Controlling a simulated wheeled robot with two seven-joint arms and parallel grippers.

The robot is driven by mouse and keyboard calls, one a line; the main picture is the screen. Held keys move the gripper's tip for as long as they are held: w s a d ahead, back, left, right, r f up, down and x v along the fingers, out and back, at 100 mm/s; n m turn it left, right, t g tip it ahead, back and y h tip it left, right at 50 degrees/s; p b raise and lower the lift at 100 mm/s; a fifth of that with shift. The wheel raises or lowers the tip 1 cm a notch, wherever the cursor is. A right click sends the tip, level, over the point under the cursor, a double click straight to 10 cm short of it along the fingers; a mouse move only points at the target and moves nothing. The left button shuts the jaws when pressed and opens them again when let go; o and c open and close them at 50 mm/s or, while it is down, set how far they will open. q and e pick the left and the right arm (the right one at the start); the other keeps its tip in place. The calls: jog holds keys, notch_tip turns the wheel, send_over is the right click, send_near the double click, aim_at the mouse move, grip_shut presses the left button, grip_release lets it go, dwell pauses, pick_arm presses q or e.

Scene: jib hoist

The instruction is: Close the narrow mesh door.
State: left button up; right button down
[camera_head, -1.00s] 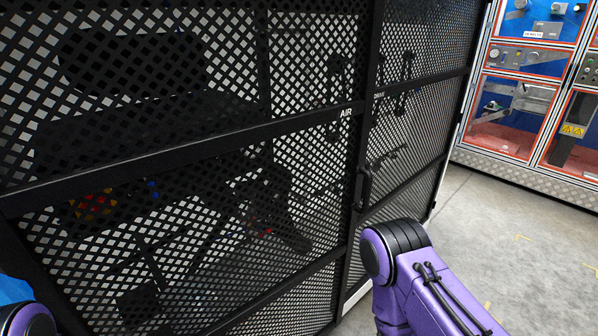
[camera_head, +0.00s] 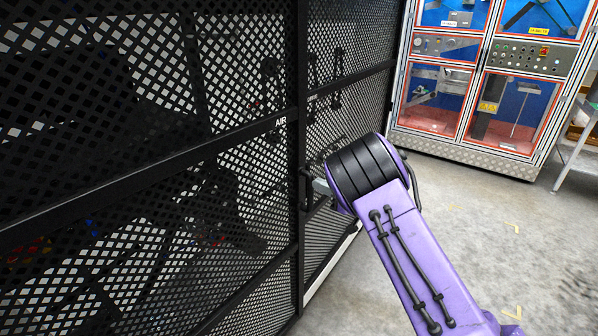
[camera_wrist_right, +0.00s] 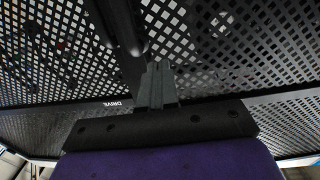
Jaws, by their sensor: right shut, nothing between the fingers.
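A black mesh panel (camera_head: 350,42) marked DRIVE stands right of the wide mesh panel (camera_head: 240,90) marked AIR. It looks like the narrow door, and it meets the wide panel at an angle. I cannot tell how far open it is. A black vertical handle (camera_head: 305,190) shows near the edge between them. In the head view my right wrist is beside the DRIVE panel and hides most of its gripper. In the right wrist view my right gripper (camera_wrist_right: 158,68) is shut and empty, pointing at the mesh and a dark frame bar. Contact cannot be told. My left gripper is out of view.
Dark equipment stands behind the mesh. A grey-framed cabinet (camera_head: 460,150) with blue and red panels stands at the back right. A metal-legged stand (camera_head: 575,150) is at the right edge. The grey floor (camera_head: 470,225) between cage and cabinet is clear.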

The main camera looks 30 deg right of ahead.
aim_at(292, 173)
jog(key=p+x, duration=0.3)
jog(key=x, duration=0.4)
jog(key=shift+w+a+r, duration=0.1)
jog(key=shift+w, duration=0.15)
jog(key=shift+w+a, duration=0.1)
jog(key=shift+w, duration=0.2)
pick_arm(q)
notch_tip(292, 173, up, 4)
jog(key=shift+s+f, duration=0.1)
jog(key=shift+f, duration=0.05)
